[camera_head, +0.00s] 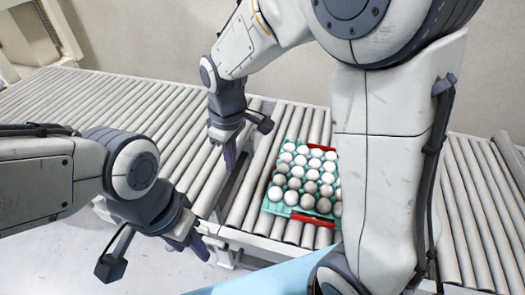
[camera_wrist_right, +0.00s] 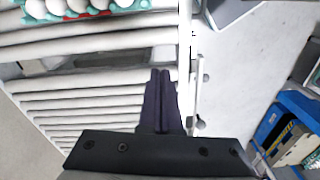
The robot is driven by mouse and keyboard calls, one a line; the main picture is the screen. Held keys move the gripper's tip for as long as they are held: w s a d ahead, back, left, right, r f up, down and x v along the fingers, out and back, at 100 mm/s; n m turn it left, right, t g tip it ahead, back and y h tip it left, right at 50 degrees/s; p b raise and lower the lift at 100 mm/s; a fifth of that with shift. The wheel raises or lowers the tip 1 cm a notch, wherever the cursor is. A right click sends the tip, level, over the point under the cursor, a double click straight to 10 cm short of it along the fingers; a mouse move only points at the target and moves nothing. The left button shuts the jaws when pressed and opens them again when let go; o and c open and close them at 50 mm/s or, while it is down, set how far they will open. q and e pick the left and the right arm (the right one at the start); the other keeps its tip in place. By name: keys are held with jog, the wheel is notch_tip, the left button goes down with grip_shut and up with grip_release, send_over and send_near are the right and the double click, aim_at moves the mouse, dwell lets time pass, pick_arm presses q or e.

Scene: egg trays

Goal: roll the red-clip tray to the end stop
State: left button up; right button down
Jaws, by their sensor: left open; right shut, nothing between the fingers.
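The red-clip tray (camera_head: 267,207) is teal, full of white and grey eggs, with red clips at its near and far edges. It lies on the rollers in the middle of the head view, its right side hidden by my arm. Its edge and a bit of red also show at the top left of the right wrist view (camera_wrist_right: 128,8). My right gripper (camera_head: 230,168) is shut and empty, left of the tray and apart from it; its closed fingers show in the wrist view (camera_wrist_right: 160,76). My left gripper (camera_head: 200,252) is open and empty, near the conveyor's front edge. I cannot make out the end stop.
The roller conveyor (camera_head: 130,110) runs across the view, with a gap between sections just left of the tray. A blue crate (camera_wrist_right: 270,120) stands on the floor in the wrist view. The left rollers are bare.

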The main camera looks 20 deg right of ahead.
jog(key=w+d+f+n, duration=0.2)
jog(key=w+d+f, duration=0.6)
jog(key=w+d, duration=0.4)
jog(key=f, duration=0.3)
jog(key=w+f+p, duration=0.1)
jog(key=f, duration=0.6)
jog(key=shift+w+a+f+p, duration=0.15)
jog(key=shift+a+f+p, duration=0.05)
jog(key=shift+p, duration=0.2)
jog(key=s+d, duration=0.1)
jog(key=s+d+p, duration=0.1)
jog(key=d, duration=0.1)
jog(key=shift+s+d, duration=0.1)
jog(key=shift+d, duration=0.1)
